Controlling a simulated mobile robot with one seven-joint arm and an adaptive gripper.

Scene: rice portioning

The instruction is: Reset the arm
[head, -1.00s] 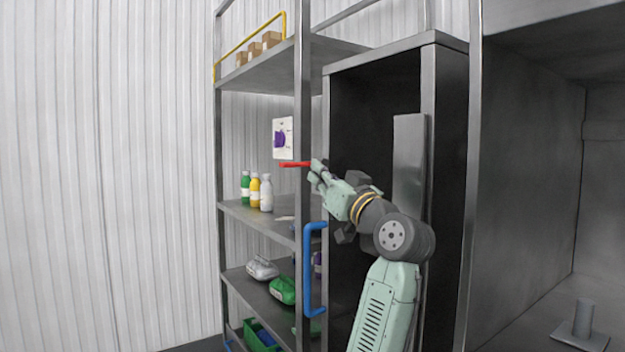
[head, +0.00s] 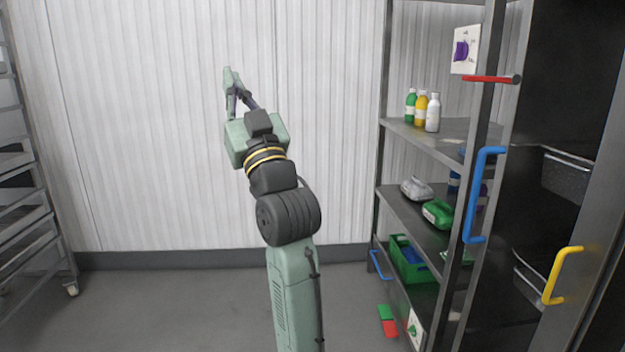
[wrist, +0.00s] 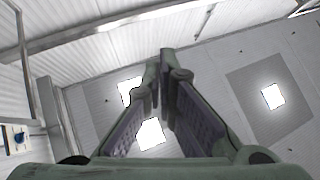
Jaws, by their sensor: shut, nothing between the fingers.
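My gripper (head: 232,82) is raised in front of the white corrugated wall in the head view, apart from everything around it. It points upward, away from the floor. In the wrist view my gripper (wrist: 160,62) has its two fingertips together and nothing between them. Behind the fingers that view shows the ceiling with bright square lights.
A metal shelf (head: 450,130) with bottles (head: 421,110) and a green crate (head: 410,262) stands at the right. A red handle (head: 492,79), a blue handle (head: 478,195) and a yellow handle (head: 556,276) stick out there. A rack (head: 30,190) stands at the left. Floor between is clear.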

